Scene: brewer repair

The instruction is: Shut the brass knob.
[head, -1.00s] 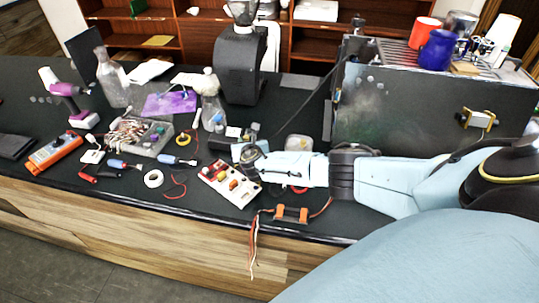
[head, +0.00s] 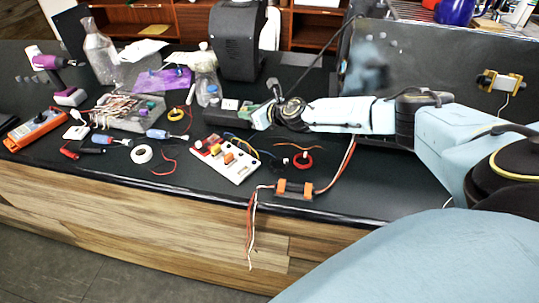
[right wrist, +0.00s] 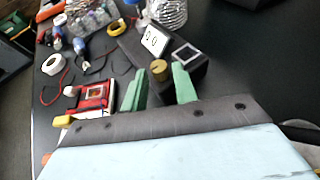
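The brass knob (right wrist: 159,69) is a short gold cylinder on a black box (right wrist: 172,75) with a white display panel (right wrist: 153,41), seen in the right wrist view. My right gripper (right wrist: 158,86) is open, its two green fingers apart. The knob shows just beyond and between the fingertips; I cannot tell whether either finger touches it. In the head view my right gripper (head: 262,113) is at the right end of the black box (head: 228,108), and the knob is too small to make out. My left gripper is not in view.
A white board with colored parts (head: 226,161) lies in front of the box. A red ring (head: 303,161), loose wires and an orange-ended part (head: 294,188) lie on the counter. A plastic bottle (head: 207,77) stands behind the box. The large dark machine (head: 440,70) is at right.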

